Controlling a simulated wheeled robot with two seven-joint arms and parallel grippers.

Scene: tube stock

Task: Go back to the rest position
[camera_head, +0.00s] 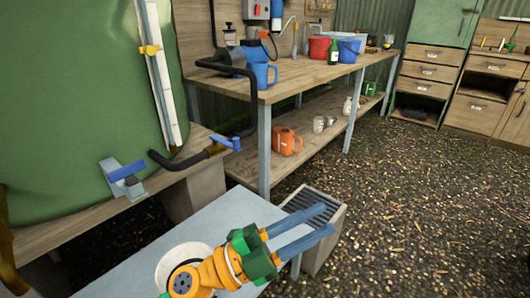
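My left gripper (328,219) is in the lower middle of the head view, at the end of an orange and green wrist. Its two blue-grey fingers point to the right with a gap between them. Nothing shows between them, so it is open and empty. It appears over the right end of a pale grey table (228,212), near a slatted grey box (309,206). I cannot tell its exact height. My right gripper is not in view.
A large green tank (70,110) with a black pipe and blue-handled valves stands at the left. A wooden workbench (310,75) holds a blue jug (262,75), a green bottle (334,52) and buckets. An orange jug (286,141) sits on its lower shelf. The gravel floor (430,200) at right is clear.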

